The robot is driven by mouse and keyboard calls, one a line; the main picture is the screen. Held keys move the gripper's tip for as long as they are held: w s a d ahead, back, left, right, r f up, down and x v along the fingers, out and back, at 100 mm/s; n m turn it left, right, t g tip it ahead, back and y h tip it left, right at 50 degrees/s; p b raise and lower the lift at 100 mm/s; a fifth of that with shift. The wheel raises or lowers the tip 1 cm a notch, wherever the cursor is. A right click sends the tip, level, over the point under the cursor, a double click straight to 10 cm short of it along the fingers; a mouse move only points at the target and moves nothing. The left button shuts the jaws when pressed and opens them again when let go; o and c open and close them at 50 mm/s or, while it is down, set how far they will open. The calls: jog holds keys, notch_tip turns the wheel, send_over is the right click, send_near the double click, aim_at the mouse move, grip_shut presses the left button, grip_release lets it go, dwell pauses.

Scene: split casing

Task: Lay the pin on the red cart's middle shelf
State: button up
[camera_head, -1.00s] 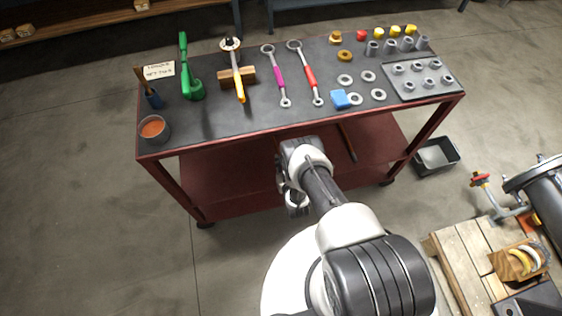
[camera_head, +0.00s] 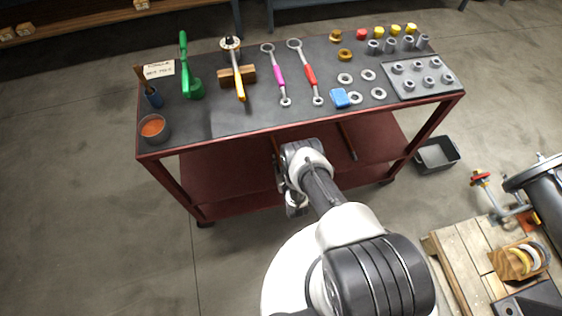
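The red cart (camera_head: 168,182) stands ahead, with a dark top and a red shelf (camera_head: 225,172) showing below it. My gripper (camera_head: 294,202) is at the cart's front side, below the top and over or at the shelf's front edge; my wrist covers most of it. I cannot tell whether its fingers are open or shut. A thin dark rod (camera_head: 348,141) shows under the top, to the right of my wrist. I cannot tell whether either is the pin, or whether the gripper holds anything.
The cart top holds wrenches (camera_head: 310,77), a green tool (camera_head: 190,80), a cup (camera_head: 154,128), a blue block (camera_head: 340,98), washers and a grey plate of nuts (camera_head: 420,76). A dark bin (camera_head: 437,155) stands right of the cart. A wooden pallet (camera_head: 465,255) lies at lower right.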

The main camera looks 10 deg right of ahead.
jog(key=shift+o, duration=0.2)
jog(key=shift+s+f, duration=0.1)
jog(key=v, duration=1.2)
dwell(0.3)
